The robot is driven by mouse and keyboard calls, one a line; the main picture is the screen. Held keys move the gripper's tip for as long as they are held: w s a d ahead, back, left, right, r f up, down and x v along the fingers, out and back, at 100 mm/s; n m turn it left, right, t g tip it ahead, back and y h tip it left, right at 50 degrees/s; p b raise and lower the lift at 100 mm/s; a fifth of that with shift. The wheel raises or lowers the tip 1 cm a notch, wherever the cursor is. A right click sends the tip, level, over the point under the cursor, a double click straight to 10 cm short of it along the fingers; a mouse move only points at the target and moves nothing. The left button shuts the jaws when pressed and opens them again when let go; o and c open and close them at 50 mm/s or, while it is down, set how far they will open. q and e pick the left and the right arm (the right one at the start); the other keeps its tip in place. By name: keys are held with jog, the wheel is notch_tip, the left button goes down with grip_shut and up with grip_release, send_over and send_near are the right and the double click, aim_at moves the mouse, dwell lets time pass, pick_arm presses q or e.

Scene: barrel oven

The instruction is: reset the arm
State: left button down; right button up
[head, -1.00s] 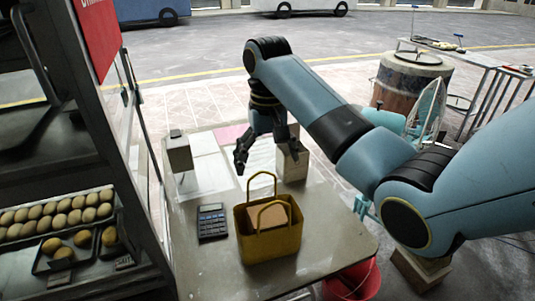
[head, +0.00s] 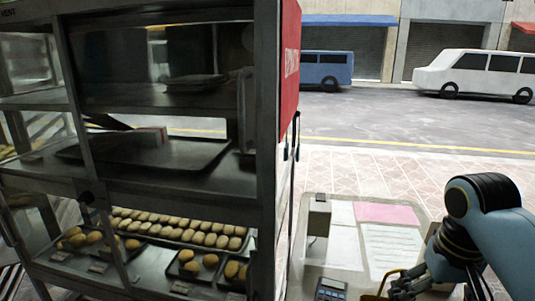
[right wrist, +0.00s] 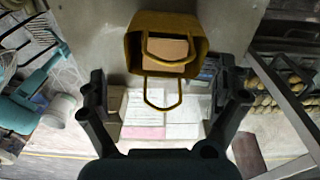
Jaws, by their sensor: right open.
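My right arm comes in at the lower right of the head view. Its gripper (head: 436,289) is partly cut off by the bottom edge. In the right wrist view the right gripper (right wrist: 162,72) has its fingers wide apart, with nothing gripped between them. The yellow basket (right wrist: 133,52) is beyond the fingers, upright on the table, with a brown box (right wrist: 168,48) inside. Its handles show between the fingers in the picture, apart from both. My left gripper is not in view.
A glass display cabinet (head: 265,150) with trays of buns (head: 180,230) fills the left of the head view. The table (head: 330,262) holds a calculator (head: 331,288), a small box stand (head: 319,217) and paper sheets (head: 390,247). Vans stand across the street.

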jog(key=s+a+r+n+t, duration=0.1)
jog(key=s+n, duration=0.1)
jog(key=s, duration=0.7)
jog(key=s+a+r+n+t, duration=0.1)
jog(key=s+r+t, duration=0.1)
jog(key=s, duration=0.8)
jog(key=s+d+f+g+b, duration=0.15)
jog(key=f+b, duration=0.35)
jog(key=f, duration=1.4)
jog(key=s+d+f+b, duration=0.15)
jog(key=f+b, duration=0.35)
jog(key=f, duration=1.5)
jog(key=s+f+g+b, duration=0.1)
jog(key=s+f+b, duration=0.6)
jog(key=s+f, duration=1.1)
notch_tip(320, 180, down, 2)
jog(key=shift+f, duration=0.25)
